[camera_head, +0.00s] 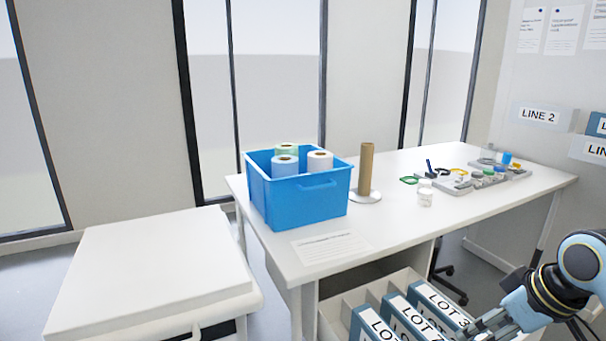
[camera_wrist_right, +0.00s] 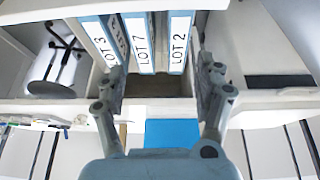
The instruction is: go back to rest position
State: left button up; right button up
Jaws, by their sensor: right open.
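My right gripper (camera_head: 487,326) is at the lower right in the head view, beside the white-labelled blue binders. In the right wrist view my right gripper (camera_wrist_right: 162,85) has its two fingers wide apart, with nothing held between them. Binders LOT 3 (camera_wrist_right: 101,38), LOT 7 (camera_wrist_right: 139,42) and LOT 2 (camera_wrist_right: 180,42) show just past the fingertips. Whether a finger touches a binder I cannot tell. In the head view, binder LOT 3 (camera_head: 440,303) and binder LOT 7 (camera_head: 410,318) stand in a divided cream bin (camera_head: 333,318). My left gripper is not in view.
A white table (camera_head: 400,222) stands above the bin. A white cabinet (camera_head: 150,265) stands left, with floor between.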

jog(key=s+f+m+g+b, duration=0.1)
jog(key=s+f+b, duration=0.1)
jog(key=s+f, duration=0.6)
jog(key=s+f+m+g+b, duration=0.15)
jog(key=s+f, duration=0.25)
jog(key=f, duration=0.8)
jog(key=s+f+g+b, duration=0.2)
jog(key=s+f+b, duration=0.1)
jog(key=s+f, duration=0.55)
jog(key=s+a+f+m+h+b, duration=0.1)
jog(key=s+f+h+b, duration=0.1)
jog(key=s+f, duration=1.8)
jog(key=s+b, duration=0.1)
jog(key=s, duration=0.3)
jog(key=shift+s+a+f, duration=0.15)
jog(key=shift+s+a, duration=0.05)
jog(key=shift+m+t, duration=0.25)
